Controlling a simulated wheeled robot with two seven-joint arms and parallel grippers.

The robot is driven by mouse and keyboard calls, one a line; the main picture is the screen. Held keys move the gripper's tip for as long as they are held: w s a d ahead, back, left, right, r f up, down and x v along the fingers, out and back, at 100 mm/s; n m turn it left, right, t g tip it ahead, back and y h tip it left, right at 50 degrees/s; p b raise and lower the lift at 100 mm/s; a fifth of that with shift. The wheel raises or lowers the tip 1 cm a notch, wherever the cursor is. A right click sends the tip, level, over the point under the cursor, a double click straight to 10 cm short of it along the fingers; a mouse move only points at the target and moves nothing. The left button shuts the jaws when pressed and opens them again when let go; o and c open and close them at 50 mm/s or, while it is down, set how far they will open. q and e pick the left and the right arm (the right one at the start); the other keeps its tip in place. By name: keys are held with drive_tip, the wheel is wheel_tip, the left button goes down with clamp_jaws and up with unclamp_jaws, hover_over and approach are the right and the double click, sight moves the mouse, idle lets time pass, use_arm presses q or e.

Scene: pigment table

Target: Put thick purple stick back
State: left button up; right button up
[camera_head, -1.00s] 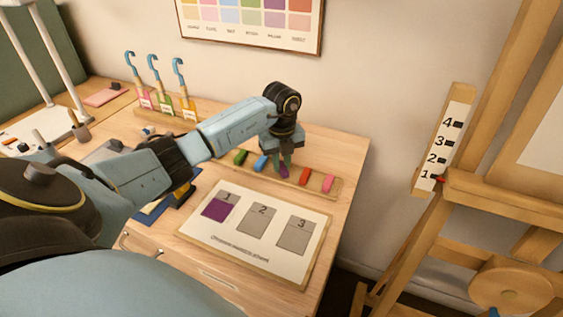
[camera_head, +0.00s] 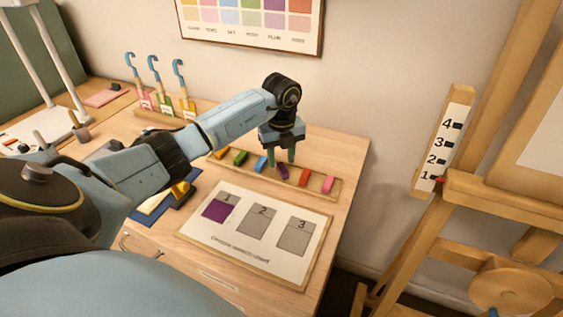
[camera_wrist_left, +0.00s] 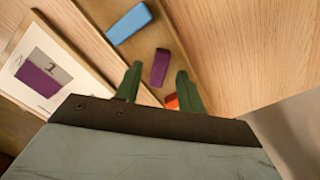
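My right gripper is not in view.
A green stick (camera_head: 240,157) and a pink stick (camera_head: 328,184) are also in the tray. In front lies a white card (camera_head: 262,257) with squares 1, 2 and 3; square 1 is purple. An easel (camera_head: 450,200) is at the right.

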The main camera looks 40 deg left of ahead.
sight(282, 167)
use_arm(q)
wheel_tip(282, 167, up, 10)
idle(0.3)
drive_tip(key=shift+d+f, duration=0.1)
